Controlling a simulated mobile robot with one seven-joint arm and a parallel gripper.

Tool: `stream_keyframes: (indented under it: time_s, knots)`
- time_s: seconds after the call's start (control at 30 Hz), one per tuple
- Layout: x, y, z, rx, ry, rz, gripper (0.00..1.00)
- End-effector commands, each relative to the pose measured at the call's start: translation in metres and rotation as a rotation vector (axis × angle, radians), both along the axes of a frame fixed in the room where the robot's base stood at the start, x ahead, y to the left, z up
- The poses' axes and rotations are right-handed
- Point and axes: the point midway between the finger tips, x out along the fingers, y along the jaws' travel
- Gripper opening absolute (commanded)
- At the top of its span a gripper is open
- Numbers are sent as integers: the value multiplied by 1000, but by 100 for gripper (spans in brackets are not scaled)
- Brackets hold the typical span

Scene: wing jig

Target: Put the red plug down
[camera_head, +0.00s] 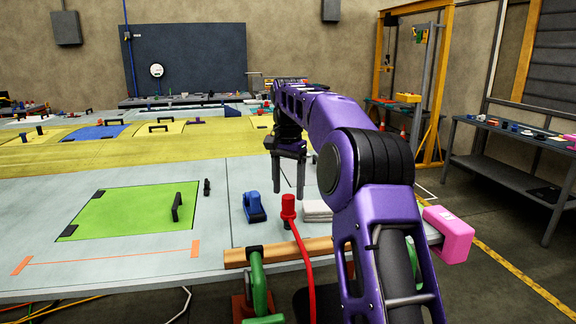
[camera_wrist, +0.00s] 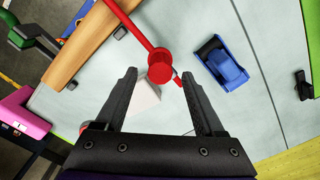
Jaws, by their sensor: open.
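The red plug (camera_head: 288,208) stands upright on the grey wing panel, close to the wooden bar, with its red cable running over the front edge. In the wrist view the plug (camera_wrist: 160,66) shows from its round end, just beyond and between the fingertips. My gripper (camera_head: 289,192) is open, its two fingers pointing down above and behind the plug in the head view. In the wrist view my gripper (camera_wrist: 159,74) has a clear gap between its fingers and holds nothing. The plug's underside is hidden.
A blue tool (camera_head: 254,207) lies left of the plug, and a white block (camera_head: 317,211) lies to its right. A wooden bar (camera_head: 240,257) with a green clamp (camera_head: 259,285) lines the front edge. A green panel (camera_head: 130,212) with a black handle is at left. A pink block (camera_head: 449,234) sits at the right corner.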

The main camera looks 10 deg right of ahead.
Motion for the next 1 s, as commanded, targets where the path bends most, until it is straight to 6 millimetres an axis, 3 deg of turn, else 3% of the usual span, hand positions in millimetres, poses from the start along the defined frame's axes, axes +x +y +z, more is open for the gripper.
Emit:
stream_keyframes:
  time_s: [0.2,0.4,0.67,0.8,1.0]
  knots:
    - [1,0,38,1,-2,1,71]
    - [2,0,59,1,-2,1,71]
    - [0,0,73,1,1,1,71]
    - [0,2,76,-1,-4,-19,76]
    - [-3,11,81,3,-52,-291,76]
